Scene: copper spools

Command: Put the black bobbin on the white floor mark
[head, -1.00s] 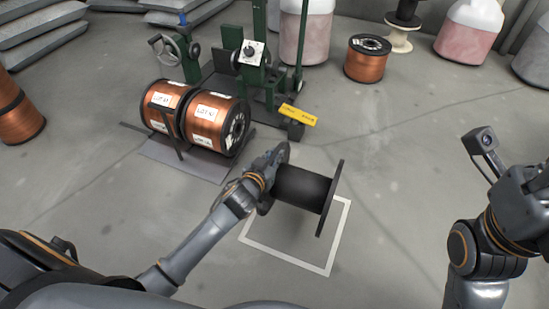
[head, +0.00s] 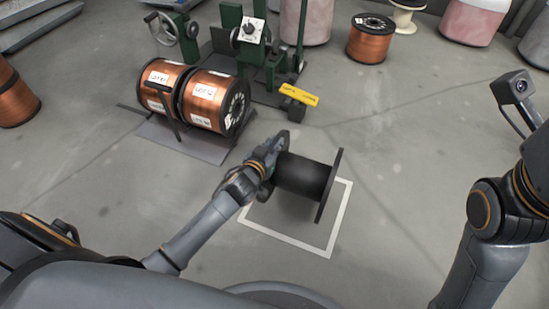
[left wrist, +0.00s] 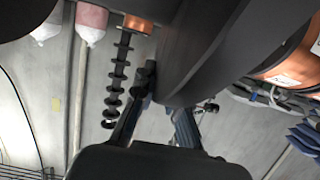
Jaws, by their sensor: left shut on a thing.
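The black bobbin (head: 303,178) lies on its side, its axle running left to right, with a round flange at its right end. My left gripper (head: 262,170) is shut on the bobbin's left flange. In the left wrist view the bobbin (left wrist: 215,45) fills the top and my left gripper's fingers (left wrist: 155,115) are at its flange. The white floor mark (head: 285,239) is a square outline, and the bobbin covers its far part. I cannot tell whether the bobbin touches the floor. My right arm shows at the right, but its gripper does not.
Two copper spools (head: 205,98) lie on a low grey plate (head: 190,146) behind the mark. A green machine (head: 250,45) with a yellow tag (head: 299,95) stands beyond. Another copper spool (head: 371,42) stands at the back. Floor right of the mark is clear.

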